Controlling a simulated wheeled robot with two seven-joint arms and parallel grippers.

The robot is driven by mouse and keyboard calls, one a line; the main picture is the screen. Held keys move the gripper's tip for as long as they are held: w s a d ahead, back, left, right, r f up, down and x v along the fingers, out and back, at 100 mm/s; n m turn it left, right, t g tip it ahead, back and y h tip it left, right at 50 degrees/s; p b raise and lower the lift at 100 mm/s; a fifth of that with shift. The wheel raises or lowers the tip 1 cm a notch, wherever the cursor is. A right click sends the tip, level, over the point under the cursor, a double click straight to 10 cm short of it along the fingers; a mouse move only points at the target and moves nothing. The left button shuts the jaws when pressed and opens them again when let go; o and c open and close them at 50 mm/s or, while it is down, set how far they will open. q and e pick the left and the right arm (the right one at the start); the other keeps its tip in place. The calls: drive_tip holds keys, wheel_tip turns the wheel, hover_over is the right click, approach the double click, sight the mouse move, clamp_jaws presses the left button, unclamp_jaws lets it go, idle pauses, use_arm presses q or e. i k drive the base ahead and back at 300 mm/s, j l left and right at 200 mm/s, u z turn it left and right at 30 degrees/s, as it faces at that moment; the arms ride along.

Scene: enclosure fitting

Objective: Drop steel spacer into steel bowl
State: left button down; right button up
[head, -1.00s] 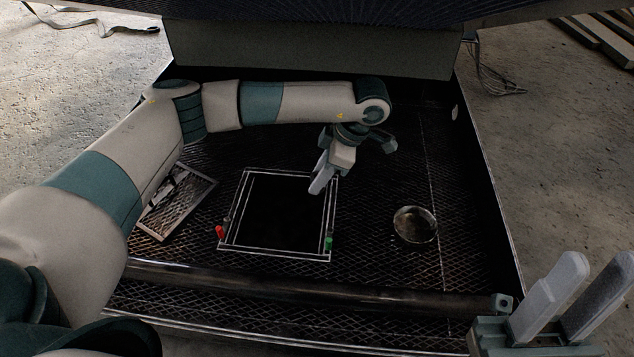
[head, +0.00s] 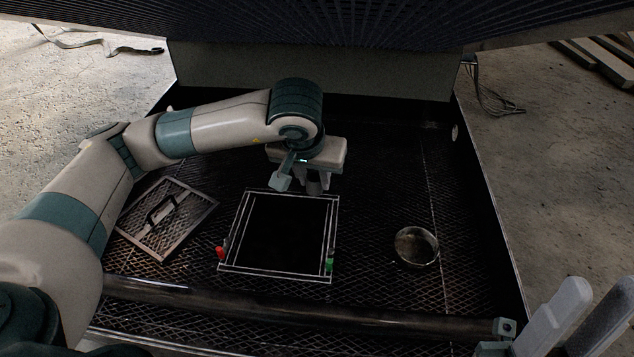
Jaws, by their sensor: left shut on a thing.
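The steel bowl (head: 416,261) is a small round dish on the mesh floor, right of the square frame. My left gripper (head: 314,182) points down just behind the frame's back edge, up and left of the bowl. It is shut on a small dark grey piece, the steel spacer (head: 314,187), which shows only partly between the fingers. My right gripper (head: 582,315) is at the bottom right corner, its two pale fingers apart with nothing between them.
A square frame (head: 228,245) with a dark opening lies mid-floor, with a red piece (head: 221,252) and a green piece (head: 329,265) at its sides. A mesh panel with a handle (head: 190,235) lies left. A bar (head: 270,303) crosses the front. Mesh around the bowl is clear.

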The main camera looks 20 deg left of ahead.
sight(407, 250)
drive_tip(key=i+l, duration=0.1)
drive_tip(key=l, duration=0.45)
drive_tip(key=i+l, duration=0.1)
drive_tip(key=l, duration=0.45)
drive_tip(key=i+l, duration=0.1)
drive_tip(key=l, duration=0.4)
